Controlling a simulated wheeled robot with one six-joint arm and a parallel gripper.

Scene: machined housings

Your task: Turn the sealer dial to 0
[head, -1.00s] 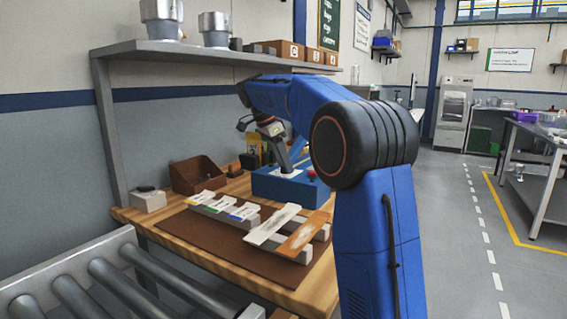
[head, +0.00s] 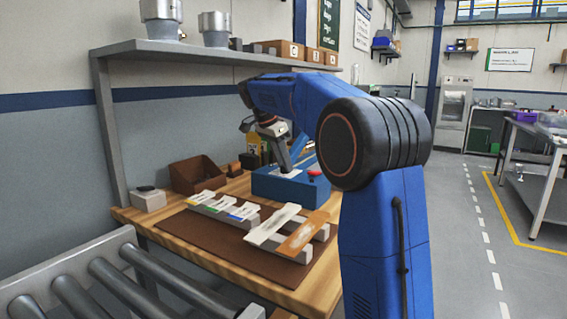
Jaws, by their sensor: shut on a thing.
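The sealer (head: 275,184) is a blue box on the wooden bench, with a pale plate on its top and a red button (head: 315,172) at its right. My gripper (head: 287,171) reaches down from the left end of my blue arm, its tip at the pale plate. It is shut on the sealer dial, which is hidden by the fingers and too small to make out. The dial's marks and setting cannot be read.
Pouches (head: 222,206) lie on grey blocks on a brown mat (head: 210,247) in front of the sealer. A brown bin (head: 197,174) and a white box (head: 148,199) stand to the left. A roller conveyor (head: 120,285) fills the lower left. A shelf (head: 215,57) hangs above the bench.

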